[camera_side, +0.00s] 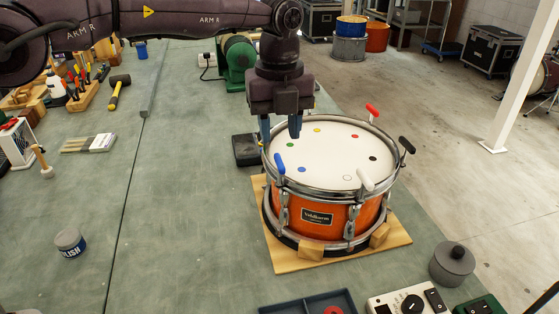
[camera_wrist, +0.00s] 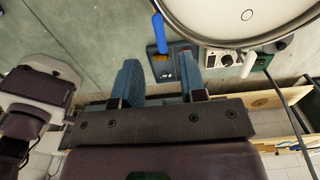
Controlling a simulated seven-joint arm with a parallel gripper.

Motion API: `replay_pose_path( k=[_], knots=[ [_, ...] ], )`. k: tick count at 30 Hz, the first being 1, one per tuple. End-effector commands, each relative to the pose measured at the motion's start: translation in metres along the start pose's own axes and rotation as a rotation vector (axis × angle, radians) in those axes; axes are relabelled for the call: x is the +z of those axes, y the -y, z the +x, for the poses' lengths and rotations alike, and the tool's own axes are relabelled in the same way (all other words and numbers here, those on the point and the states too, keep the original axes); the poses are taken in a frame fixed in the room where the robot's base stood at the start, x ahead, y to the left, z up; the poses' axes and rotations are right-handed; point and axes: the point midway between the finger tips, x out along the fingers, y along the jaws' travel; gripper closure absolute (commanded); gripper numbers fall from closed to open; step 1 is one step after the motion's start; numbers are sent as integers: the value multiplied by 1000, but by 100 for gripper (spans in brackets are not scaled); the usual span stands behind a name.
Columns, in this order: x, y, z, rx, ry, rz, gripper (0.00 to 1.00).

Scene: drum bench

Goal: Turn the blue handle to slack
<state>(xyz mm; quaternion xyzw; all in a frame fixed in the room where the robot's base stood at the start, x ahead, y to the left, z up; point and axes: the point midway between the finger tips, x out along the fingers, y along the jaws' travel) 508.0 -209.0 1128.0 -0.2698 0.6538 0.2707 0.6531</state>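The orange drum (camera_side: 318,192) with a white head stands on a wooden board. The blue handle (camera_side: 280,163) sits on its near left rim and points up. The wrist view shows the blue handle (camera_wrist: 159,33) at the drum's edge, just beyond the gap between my fingertips. My gripper (camera_side: 281,138) points down over the left part of the drum, behind and above the blue handle in the side view. In the wrist view, my gripper (camera_wrist: 160,76) has its two blue fingers apart with nothing between them. The handle is apart from the fingers.
A red handle (camera_side: 372,111), a black handle (camera_side: 407,145) and a white handle (camera_side: 366,180) stand around the rim. A blue tray (camera_side: 290,307) and a control box (camera_side: 408,303) lie at the front. A dark box (camera_side: 246,150) is left of the drum. The bench's middle is clear.

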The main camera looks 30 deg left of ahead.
Motion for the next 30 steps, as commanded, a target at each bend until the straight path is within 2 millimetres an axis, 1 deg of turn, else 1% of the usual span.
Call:
replay_pose_path(
  k=[1,3,6,10,15,23,24,26,27,28,29,30],
  knots=[
    [0,0,12,4,-1,0,62],
    [0,-1,27,3,-1,-1,62],
    [0,0,45,3,-1,-2,62],
    [0,0,61,1,0,-2,62],
    [0,0,71,-1,0,-1,62],
    [0,0,72,-2,0,-2,62],
    [0,0,72,-1,0,-2,66],
    [0,0,72,-1,0,-2,80],
    [0,0,72,-2,0,-2,89],
    [0,0,72,-1,0,-2,96],
    [0,0,72,-1,0,-2,100],
    [0,0,72,-1,0,-2,100]
  ],
)
